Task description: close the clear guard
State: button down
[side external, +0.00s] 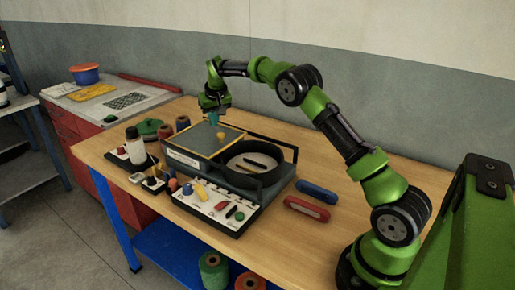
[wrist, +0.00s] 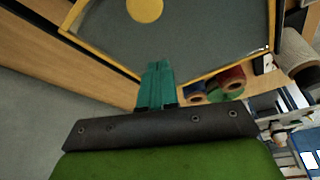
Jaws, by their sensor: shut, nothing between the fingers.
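The clear guard (side external: 190,140) is a see-through panel with a yellow frame, lying over the left part of a grey machine (side external: 260,194). Its round yellow knob (side external: 221,136) is near the panel's right side. The round dark well (side external: 250,161) to the right is uncovered. My gripper (side external: 213,122) points down near the guard's back edge, left of the knob; its teal fingers are shut and empty. In the wrist view, the fingers (wrist: 157,75) show near the yellow frame of the guard (wrist: 206,74), with the knob (wrist: 145,9) beyond. I cannot tell whether they touch the guard.
A control panel (side external: 215,204) with coloured switches is at the machine's front. Red and blue handled tools (side external: 307,208) lie right of it. The bench's right side is mostly clear.

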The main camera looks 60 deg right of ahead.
jog(key=shift+s+a, duration=0.45)
jog(key=shift+s, duration=0.4)
jog(key=shift+s+a+f, duration=0.1)
jog(key=shift+s+a, duration=0.15)
jog(key=shift+s, duration=0.25)
jog(key=shift+s+a+f, duration=0.1)
jog(key=shift+s+a, duration=0.15)
jog(key=shift+s, duration=0.2)
jog(key=s, duration=2)
jog(key=shift+f, duration=0.15)
